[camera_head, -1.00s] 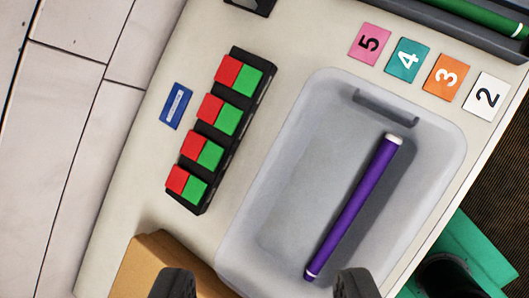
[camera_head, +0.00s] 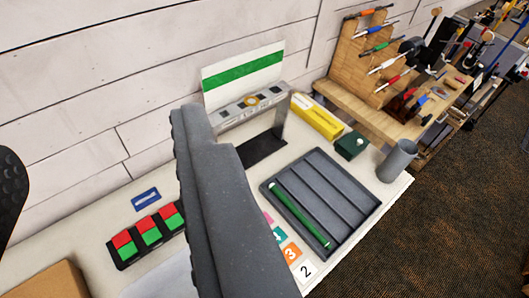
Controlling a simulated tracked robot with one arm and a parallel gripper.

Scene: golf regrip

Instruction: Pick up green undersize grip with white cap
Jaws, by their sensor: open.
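The green grip (camera_head: 298,214) lies in the leftmost channel of a dark grey slotted tray (camera_head: 362,180). My gripper (camera_head: 100,140) is open, with one large grey finger across the middle of the view and part of the other at the left edge. It looks empty and is apart from the tray, to the left of it in the picture.
Red-and-green blocks (camera_head: 149,234) and a blue label (camera_head: 146,199) are at left. Number cards (camera_head: 291,252) lie before the tray. Behind it are a gantry-like frame (camera_head: 252,105), yellow box (camera_head: 316,117), green box (camera_head: 352,145) and grey cup (camera_head: 398,160). A cardboard box (camera_head: 48,282) is at lower left.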

